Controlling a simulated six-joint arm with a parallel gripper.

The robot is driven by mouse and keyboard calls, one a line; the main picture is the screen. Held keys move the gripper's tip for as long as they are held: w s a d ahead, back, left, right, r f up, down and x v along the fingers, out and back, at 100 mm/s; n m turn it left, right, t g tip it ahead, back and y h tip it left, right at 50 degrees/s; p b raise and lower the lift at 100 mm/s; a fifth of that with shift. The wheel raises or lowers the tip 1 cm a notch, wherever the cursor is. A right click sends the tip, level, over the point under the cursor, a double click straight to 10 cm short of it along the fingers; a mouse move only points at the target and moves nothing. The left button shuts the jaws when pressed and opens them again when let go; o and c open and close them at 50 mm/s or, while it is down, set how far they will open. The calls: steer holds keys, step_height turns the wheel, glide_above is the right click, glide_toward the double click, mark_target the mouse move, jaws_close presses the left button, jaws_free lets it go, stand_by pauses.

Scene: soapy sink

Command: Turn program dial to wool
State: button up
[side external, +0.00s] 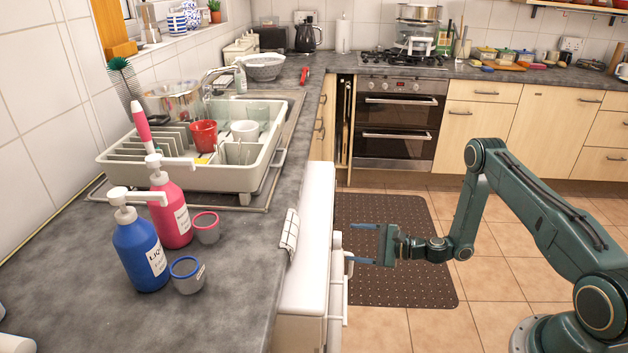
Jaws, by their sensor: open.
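A white appliance (312,225) stands under the counter's right edge, with its front turned away to the right and seen nearly edge-on. Pale parts (337,285) stick out from that front. I cannot make out the program dial or its wool mark from here. My gripper (355,243) points left toward the appliance front. Its two blue fingers are spread apart, and I see nothing between them. The fingertips are close to the front; I cannot tell whether they touch it.
The grey counter (75,270) holds a blue bottle (140,253), a pink bottle (170,215), two cups and a dish rack (245,178). A checked cloth (290,230) hangs at its edge. A brown mat (400,215) lies on the open floor before the oven (393,130).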

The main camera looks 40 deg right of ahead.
mark_target(337, 241)
step_height(337, 241, up, 7)
steer(key=s, duration=0.1)
steer(key=shift+s+d+r, duration=0.15)
steer(key=shift+d, duration=0.2)
steer(key=shift+d, duration=0.1)
stand_by(0.5)
steer(key=s+d+f+m+g+y, duration=0.1)
steer(key=s+d+f+m+g, duration=0.1)
steer(key=s+d+m, duration=0.3)
steer(key=shift+d+m+g, duration=0.5)
steer(key=shift+m+g, duration=0.4)
steer(key=shift+m, duration=0.1)
steer(key=shift+w, duration=0.1)
steer(key=x, duration=1.3)
steer(key=shift+w+a, duration=0.25)
steer(key=shift+w, duration=0.05)
